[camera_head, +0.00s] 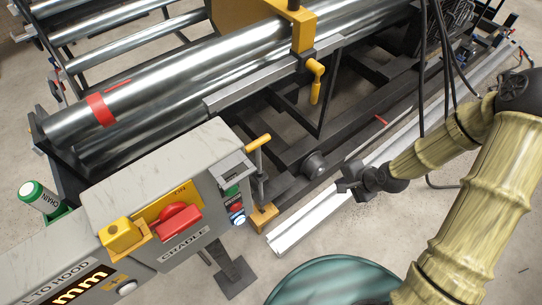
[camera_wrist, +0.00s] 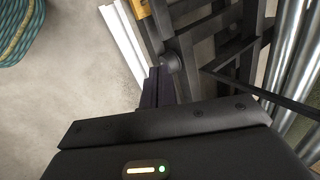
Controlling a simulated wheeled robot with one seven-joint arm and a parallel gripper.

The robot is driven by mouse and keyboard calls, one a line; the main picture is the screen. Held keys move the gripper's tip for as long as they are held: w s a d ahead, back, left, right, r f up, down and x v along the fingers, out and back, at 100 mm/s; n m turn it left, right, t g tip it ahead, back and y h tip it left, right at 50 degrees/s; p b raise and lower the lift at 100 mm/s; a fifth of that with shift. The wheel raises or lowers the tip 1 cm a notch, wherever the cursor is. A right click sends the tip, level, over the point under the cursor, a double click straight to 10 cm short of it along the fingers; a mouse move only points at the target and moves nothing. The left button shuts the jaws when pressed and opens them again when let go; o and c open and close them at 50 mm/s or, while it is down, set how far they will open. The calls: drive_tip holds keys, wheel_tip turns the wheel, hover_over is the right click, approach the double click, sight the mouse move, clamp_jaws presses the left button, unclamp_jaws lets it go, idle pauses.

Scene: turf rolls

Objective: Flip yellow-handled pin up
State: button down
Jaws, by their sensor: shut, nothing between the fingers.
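A yellow handle (camera_head: 257,143) lies level on top of an upright grey rod beside the control box. The rod stands over a yellow block (camera_head: 263,216) near the frame's end. My gripper (camera_head: 345,189) is shut and empty, to the right of the upright rod and clear of both handles. In the wrist view my gripper's dark fingers (camera_wrist: 157,88) show closed.
A grey control box (camera_head: 160,190) with a red switch stands at the left. Steel rollers (camera_head: 200,75) lie on a black frame (camera_head: 310,160) behind. A white rail (camera_head: 310,215) runs along the floor below my gripper. Black cables (camera_head: 447,70) hang at the right.

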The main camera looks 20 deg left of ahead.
drive_tip(key=a+f+m+t+y+b, duration=0.3)
drive_tip(key=a+f+m+y+b, duration=0.2)
drive_tip(key=a+m, duration=0.3)
drive_tip(key=a+f+m+t+y+b, duration=0.2)
drive_tip(key=a+f+m+y+b, duration=0.3)
drive_tip(key=a+m, duration=0.3)
drive_tip(key=shift+w+a+m+t+y+b, duration=0.35)
drive_tip(key=shift+a+m+t+y, duration=0.05)
drive_tip(key=shift+m+y, duration=0.1)
drive_tip(key=w+a+r, duration=0.4)
drive_tip(key=a, duration=0.5)
drive_tip(key=shift+w+a+r+p, duration=0.2)
drive_tip(key=shift+w+a+p, duration=0.15)
